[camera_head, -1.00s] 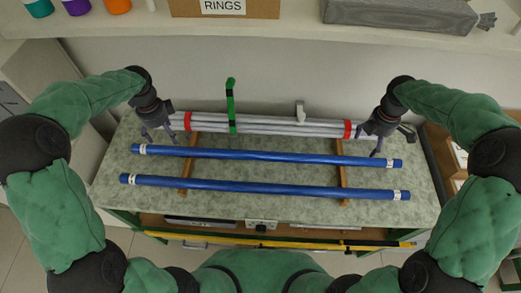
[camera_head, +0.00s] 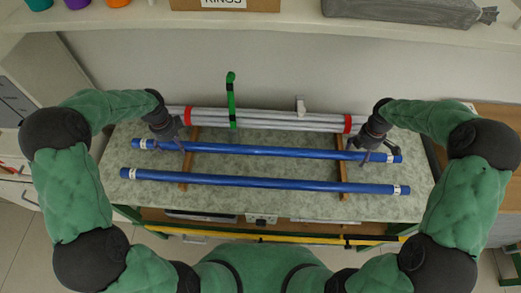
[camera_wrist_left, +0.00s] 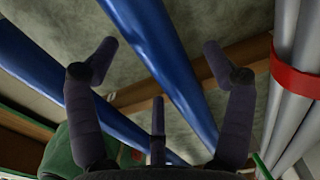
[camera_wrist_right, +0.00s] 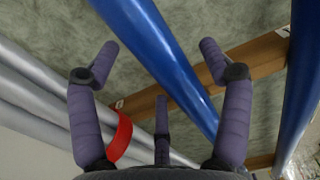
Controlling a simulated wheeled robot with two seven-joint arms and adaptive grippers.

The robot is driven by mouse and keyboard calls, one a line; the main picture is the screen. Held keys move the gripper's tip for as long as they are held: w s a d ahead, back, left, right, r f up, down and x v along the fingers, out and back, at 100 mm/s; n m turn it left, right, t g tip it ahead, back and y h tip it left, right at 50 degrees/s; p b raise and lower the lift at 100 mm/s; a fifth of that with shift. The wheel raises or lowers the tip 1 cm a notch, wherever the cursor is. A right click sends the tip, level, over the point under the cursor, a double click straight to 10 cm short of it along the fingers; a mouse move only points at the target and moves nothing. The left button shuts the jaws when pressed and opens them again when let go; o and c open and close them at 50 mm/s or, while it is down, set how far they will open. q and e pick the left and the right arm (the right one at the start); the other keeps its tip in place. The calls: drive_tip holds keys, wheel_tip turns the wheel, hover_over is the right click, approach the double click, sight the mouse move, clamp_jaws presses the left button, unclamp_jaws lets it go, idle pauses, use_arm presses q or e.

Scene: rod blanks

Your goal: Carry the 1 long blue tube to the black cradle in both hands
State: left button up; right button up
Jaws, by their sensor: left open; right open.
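Two long blue tubes lie side by side across the speckled bench, a far one (camera_head: 265,152) and a near one (camera_head: 265,182), with white labels at their ends. My left gripper (camera_head: 182,151) is open over the left part of the far tube. In the left wrist view, this tube (camera_wrist_left: 165,60) runs between the spread fingers. My right gripper (camera_head: 377,156) is open over the right part of the far tube. In the right wrist view the tube (camera_wrist_right: 155,50) also runs between its fingers, not gripped. I cannot make out a black cradle.
Behind the far tube lie grey tubes (camera_head: 270,122) with red bands, beside an upright green hook (camera_head: 231,100). Wooden strips (camera_head: 342,178) lie under the blue tubes. A shelf with a box (camera_head: 225,4) overhangs the back. A yellow bar (camera_head: 290,239) runs along the front.

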use_arm(q)
drive_tip(key=shift+f, duration=0.25)
use_arm(e)
drive_tip(key=shift+f, duration=0.3)
use_arm(q)
drive_tip(key=shift+c, duration=0.3)
use_arm(e)
drive_tip(key=shift+c, duration=0.3)
use_arm(q)
drive_tip(key=c, duration=1.4)
use_arm(e)
drive_tip(key=c, duration=1.4)
use_arm(q)
drive_tip(key=shift+r, duration=0.15)
use_arm(e)
drive_tip(key=shift+r, duration=0.15)
